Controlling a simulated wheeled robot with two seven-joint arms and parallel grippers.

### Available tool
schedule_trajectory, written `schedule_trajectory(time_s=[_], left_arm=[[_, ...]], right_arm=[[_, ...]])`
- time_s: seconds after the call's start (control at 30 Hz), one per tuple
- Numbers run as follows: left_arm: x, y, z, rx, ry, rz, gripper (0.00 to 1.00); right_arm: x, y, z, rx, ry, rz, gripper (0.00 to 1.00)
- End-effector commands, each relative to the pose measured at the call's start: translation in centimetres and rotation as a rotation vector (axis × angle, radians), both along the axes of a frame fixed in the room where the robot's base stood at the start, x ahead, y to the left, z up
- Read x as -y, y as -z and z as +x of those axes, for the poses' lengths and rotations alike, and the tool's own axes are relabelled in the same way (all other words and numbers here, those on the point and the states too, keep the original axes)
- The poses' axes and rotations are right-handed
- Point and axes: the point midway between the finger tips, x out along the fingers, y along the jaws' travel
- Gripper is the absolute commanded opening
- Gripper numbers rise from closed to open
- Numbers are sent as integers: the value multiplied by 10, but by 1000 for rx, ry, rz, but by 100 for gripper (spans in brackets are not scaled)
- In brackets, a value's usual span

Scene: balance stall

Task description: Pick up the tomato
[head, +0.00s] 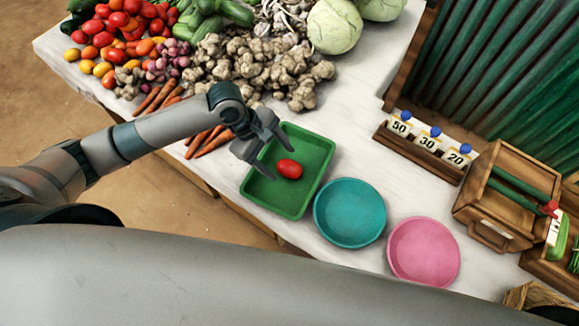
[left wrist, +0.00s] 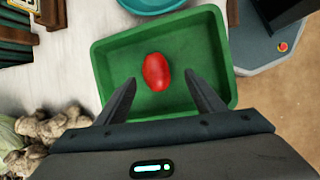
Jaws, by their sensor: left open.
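A red tomato (head: 289,169) lies in a green tray (head: 296,205) on the white table. My left gripper (head: 273,155) is open and empty over the left part of the tray, beside the tomato. In the left wrist view the tomato (left wrist: 156,72) lies ahead of the two spread fingertips (left wrist: 160,82), roughly centred between them, with the green tray (left wrist: 105,60) around it. I cannot tell the exact height of the fingers above the tray floor. My right gripper is in neither view.
A teal plate (head: 349,212) and a pink plate (head: 423,251) stand right of the tray. Ginger (head: 262,72), carrots (head: 212,142) and more tomatoes (head: 118,19) are piled behind and left. Number cards (head: 429,140) and a wooden box (head: 505,195) stand at the right.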

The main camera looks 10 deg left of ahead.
Motion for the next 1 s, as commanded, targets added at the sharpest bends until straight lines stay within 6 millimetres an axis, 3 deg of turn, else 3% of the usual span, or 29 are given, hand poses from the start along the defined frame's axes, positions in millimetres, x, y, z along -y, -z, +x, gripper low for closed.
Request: schedule_trajectory(time_s=[0.27, 0.7, 1.0], left_arm=[[2, 2, 1, -1, -1, -1, 62], [21, 42, 8, -1, -1, 0, 62], [23, 46, 8, 0, 0, 0, 62]], right_arm=[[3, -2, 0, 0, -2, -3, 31], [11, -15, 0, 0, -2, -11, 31], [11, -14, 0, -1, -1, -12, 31]])
